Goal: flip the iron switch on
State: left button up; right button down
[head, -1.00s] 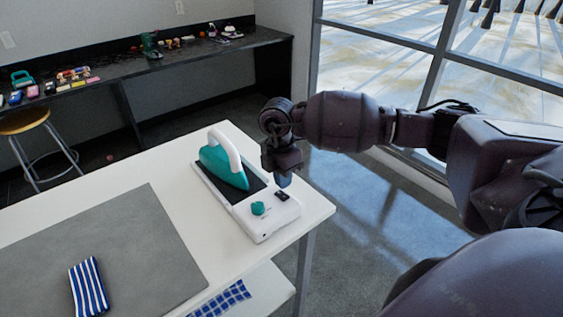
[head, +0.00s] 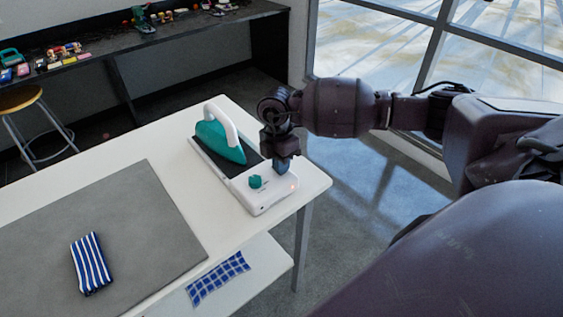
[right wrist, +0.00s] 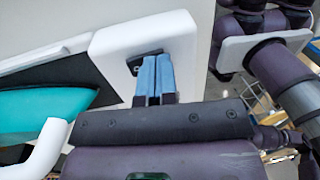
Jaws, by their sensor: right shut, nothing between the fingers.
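The teal iron (head: 218,140) with a white handle rests on its white base (head: 259,205) at the table's right end. A teal knob (head: 255,182) sits on the base's front part, and a small orange-red light shows to its right. My right gripper (head: 282,168) is shut and empty, pointing down over the base and covering the switch in the head view. In the right wrist view, its blue fingertips (right wrist: 155,68) are together at the dark switch (right wrist: 143,60), apparently touching it. The iron (right wrist: 40,108) also shows there. My left gripper is out of view.
The white table (head: 120,158) carries a grey mat (head: 130,225) with a blue-striped cloth (head: 91,263). A blue checked cloth (head: 219,278) lies on a lower shelf. A dark counter (head: 190,30) with small items and a stool (head: 22,99) stand behind.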

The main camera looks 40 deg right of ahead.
jog(key=shift+w, duration=0.15)
jog(key=shift+w+r, duration=0.15)
jog(key=shift+w, duration=0.5)
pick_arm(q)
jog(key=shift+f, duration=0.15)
